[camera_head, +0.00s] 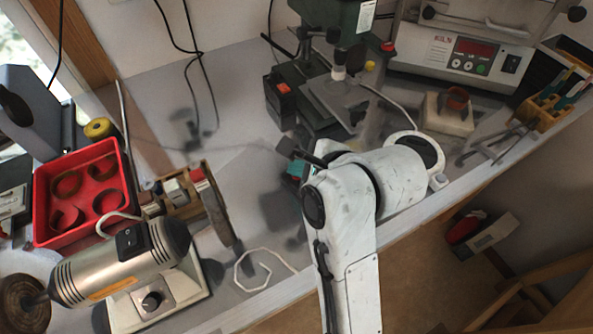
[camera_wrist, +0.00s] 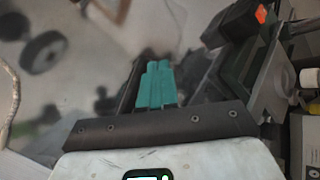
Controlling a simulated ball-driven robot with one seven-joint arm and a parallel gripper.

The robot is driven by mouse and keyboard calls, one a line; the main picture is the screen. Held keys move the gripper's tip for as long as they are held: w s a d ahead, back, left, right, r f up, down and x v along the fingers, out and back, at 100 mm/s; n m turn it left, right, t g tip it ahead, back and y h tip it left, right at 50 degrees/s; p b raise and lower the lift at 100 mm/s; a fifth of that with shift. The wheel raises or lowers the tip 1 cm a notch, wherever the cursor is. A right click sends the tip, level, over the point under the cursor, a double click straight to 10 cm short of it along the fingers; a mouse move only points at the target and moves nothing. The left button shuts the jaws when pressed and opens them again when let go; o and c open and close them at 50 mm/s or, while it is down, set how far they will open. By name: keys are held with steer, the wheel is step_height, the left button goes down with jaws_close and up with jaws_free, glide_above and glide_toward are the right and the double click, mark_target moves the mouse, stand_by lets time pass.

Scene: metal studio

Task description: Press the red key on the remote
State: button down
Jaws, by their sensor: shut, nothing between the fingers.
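My gripper (camera_head: 297,168) is over the middle of the grey bench in the head view, left of my white arm and partly hidden by it. In the wrist view its teal fingers (camera_wrist: 155,85) are together with nothing between them. I cannot make out a remote or its red key for certain in either view. A small dark patch with a reddish spot shows beside the fingertips in the head view, too small to identify. The bench beyond the fingertips is blurred in the wrist view.
A green drill press (camera_head: 345,22) with an orange-red switch (camera_head: 283,88) stands behind the gripper; its base is at right in the wrist view. A polishing motor (camera_head: 125,262) and red tray (camera_head: 126,160) are at left. A control box (camera_head: 458,52) is back right. Bare bench (camera_head: 215,80) lies back left.

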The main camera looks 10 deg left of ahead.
stand_by(0.4)
steer(key=shift+r+p, duration=0.55)
steer(key=shift+p, duration=0.25)
steer(key=shift+r, duration=0.1)
step_height(320, 180, up, 6)
steer(key=p, duration=0.6)
stand_by(1.6)
